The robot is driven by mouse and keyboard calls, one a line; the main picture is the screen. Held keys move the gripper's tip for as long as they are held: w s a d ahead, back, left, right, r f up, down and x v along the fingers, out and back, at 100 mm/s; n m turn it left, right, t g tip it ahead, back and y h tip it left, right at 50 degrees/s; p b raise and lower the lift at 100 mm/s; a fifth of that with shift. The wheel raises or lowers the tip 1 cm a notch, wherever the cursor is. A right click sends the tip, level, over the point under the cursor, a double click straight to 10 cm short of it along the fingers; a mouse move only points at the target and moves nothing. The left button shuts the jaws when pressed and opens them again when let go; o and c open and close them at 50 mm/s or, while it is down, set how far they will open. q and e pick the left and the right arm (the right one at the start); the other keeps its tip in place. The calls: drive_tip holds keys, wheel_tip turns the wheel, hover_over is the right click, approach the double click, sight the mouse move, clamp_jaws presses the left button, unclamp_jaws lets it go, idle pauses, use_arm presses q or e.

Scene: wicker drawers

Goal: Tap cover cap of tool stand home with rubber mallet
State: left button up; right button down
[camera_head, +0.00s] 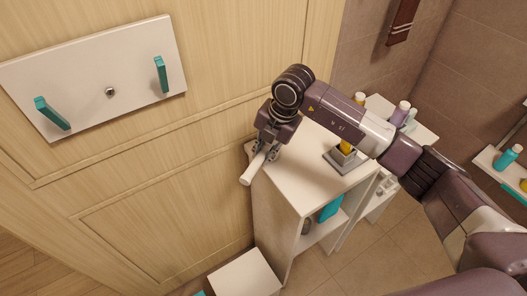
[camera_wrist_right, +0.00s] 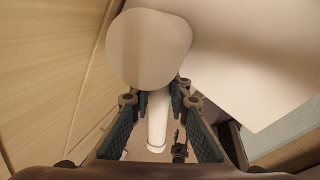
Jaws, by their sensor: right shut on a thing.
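My right gripper (camera_head: 262,155) points down at the left edge of the white cabinet top. It is shut on the mallet, whose pale cylindrical part (camera_head: 251,169) sticks out toward the lower left. In the right wrist view, a broad pale rounded part of the mallet (camera_wrist_right: 148,48) is above the fingers (camera_wrist_right: 160,112), and a thinner white shaft runs between them. The tool stand (camera_head: 344,160) has a grey square base on the cabinet top, right of the gripper. A yellow piece (camera_head: 347,147) rises from it; the arm partly covers it, and I cannot make out the cap clearly. My left gripper is out of view.
The white cabinet top (camera_head: 306,182) is clear between gripper and stand. Pale wooden panelling (camera_head: 170,200) rises close on the left, with a white board (camera_head: 95,75) bearing teal handles. Bottles (camera_head: 400,112) stand on a white unit behind. A white box (camera_head: 245,275) is below.

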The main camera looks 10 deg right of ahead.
drive_tip(key=shift+d, duration=0.1)
wheel_tip(320, 180, up, 3)
drive_tip(key=shift+r+p, duration=0.2)
drive_tip(key=shift+p, duration=1.05)
drive_tip(key=shift+r, duration=0.45)
drive_tip(key=shift+f, duration=0.1)
drive_tip(key=shift+r, duration=0.3)
